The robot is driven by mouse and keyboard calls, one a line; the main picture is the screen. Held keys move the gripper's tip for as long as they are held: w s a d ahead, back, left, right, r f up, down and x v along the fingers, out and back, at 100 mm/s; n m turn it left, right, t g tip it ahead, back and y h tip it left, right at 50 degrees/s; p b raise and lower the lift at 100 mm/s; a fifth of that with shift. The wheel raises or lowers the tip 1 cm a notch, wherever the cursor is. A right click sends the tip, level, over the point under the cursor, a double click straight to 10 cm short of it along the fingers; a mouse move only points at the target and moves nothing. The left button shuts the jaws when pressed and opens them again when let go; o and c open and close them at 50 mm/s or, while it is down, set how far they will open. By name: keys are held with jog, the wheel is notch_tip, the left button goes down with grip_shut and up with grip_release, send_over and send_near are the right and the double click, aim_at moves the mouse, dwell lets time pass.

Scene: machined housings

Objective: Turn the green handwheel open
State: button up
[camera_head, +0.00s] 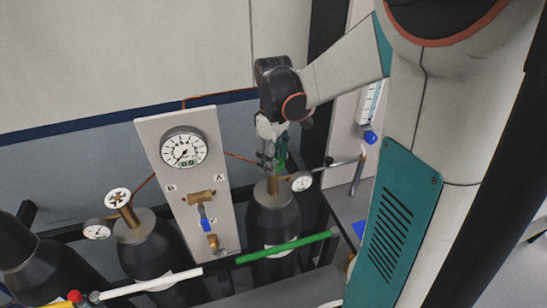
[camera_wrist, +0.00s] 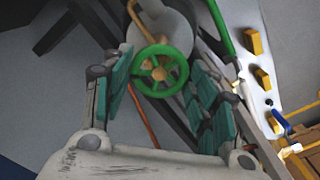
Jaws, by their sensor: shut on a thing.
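The green handwheel (camera_head: 281,163) sits on the brass valve at the top of the right black cylinder (camera_head: 272,222), mostly hidden behind my fingers in the head view. In the wrist view, the spoked green handwheel (camera_wrist: 181,61) shows between the teal finger pads. My gripper (camera_head: 270,158) comes down over the wheel from above and is shut on it. In the wrist view, my gripper (camera_wrist: 162,74) has one finger on each side of the wheel; the exact contact points are hard to see.
A grey panel (camera_head: 155,135) with a round gauge (camera_head: 184,147) and brass valves stands left of the wheel. A small gauge (camera_head: 302,181) sits just right of the valve. Another cylinder (camera_head: 146,240) with a pale handwheel (camera_head: 117,198) stands left. A green-and-white rail (camera_head: 285,247) crosses in front.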

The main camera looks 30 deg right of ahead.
jog(key=shift+n, duration=0.3)
jog(key=o, duration=1.1)
jog(key=shift+c, duration=0.2)
notch_tip(320, 180, up, 12)
